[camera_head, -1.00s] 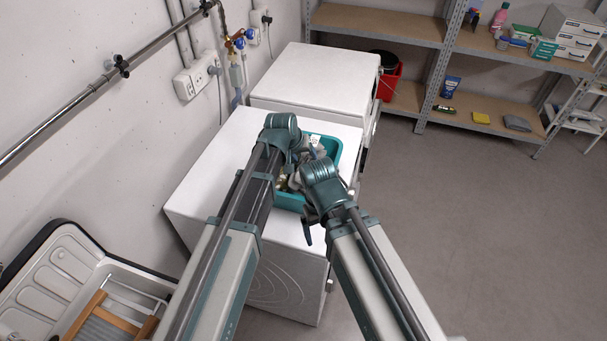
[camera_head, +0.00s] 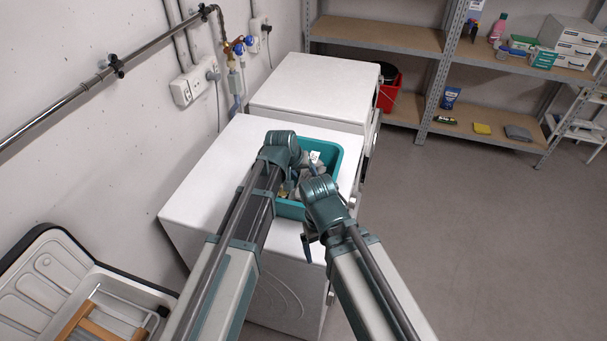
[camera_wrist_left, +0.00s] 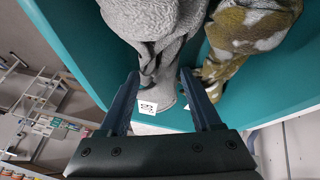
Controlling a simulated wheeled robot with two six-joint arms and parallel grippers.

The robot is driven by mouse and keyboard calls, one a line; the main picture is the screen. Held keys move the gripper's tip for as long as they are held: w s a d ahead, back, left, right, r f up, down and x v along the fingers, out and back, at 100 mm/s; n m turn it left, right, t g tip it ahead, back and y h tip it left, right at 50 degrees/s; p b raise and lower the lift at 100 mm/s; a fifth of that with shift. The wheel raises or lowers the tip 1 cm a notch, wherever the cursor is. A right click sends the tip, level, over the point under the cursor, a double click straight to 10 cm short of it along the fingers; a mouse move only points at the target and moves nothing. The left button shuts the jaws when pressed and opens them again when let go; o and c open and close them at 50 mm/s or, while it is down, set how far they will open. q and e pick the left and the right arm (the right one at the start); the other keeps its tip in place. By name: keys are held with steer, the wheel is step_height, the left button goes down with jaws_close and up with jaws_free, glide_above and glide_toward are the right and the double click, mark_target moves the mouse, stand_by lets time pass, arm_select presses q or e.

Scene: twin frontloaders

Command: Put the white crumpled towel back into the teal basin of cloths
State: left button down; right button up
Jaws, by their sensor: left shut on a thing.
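The teal basin (camera_head: 290,209) stands on the near white machine, with mixed cloths in it. In the left wrist view, a crumpled towel (camera_wrist_left: 155,35), light grey-white in this light, hangs between the fingers of my left gripper (camera_wrist_left: 160,82). The gripper is shut on it, against the teal basin wall (camera_wrist_left: 70,35). A camouflage-patterned cloth (camera_wrist_left: 245,40) lies beside the towel. In the head view my left wrist covers the left part of the basin and hides the fingertips. My right gripper (camera_head: 308,240) is by the basin's near right side; its jaw opening is unclear.
The near machine's white top (camera_head: 215,165) is bare left of the basin. A second white machine (camera_head: 315,88) stands behind it. A sink (camera_head: 45,275) is at the lower left. The floor at right is clear.

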arm_select(q)
steer(key=shift+f+b, duration=0.5)
arm_select(e)
steer(key=shift+f, duration=0.5)
arm_select(q)
steer(key=shift+f, duration=0.15)
arm_select(e)
steer(key=shift+f, duration=0.1)
arm_select(q)
steer(key=shift+c, duration=0.4)
jaws_free()
steer(key=shift+r+p, duration=0.75)
steer(key=shift+r, duration=0.1)
arm_select(e)
steer(key=shift+r, duration=0.85)
arm_select(q)
steer(key=p+v, duration=1)
steer(key=v, duration=0.1)
steer(key=shift+s+r, duration=0.15)
steer(key=shift+r, duration=0.1)
arm_select(e)
step_height(320, 180, up, 10)
arm_select(q)
steer(key=shift+f, duration=0.15)
arm_select(e)
steer(key=shift+f, duration=0.1)
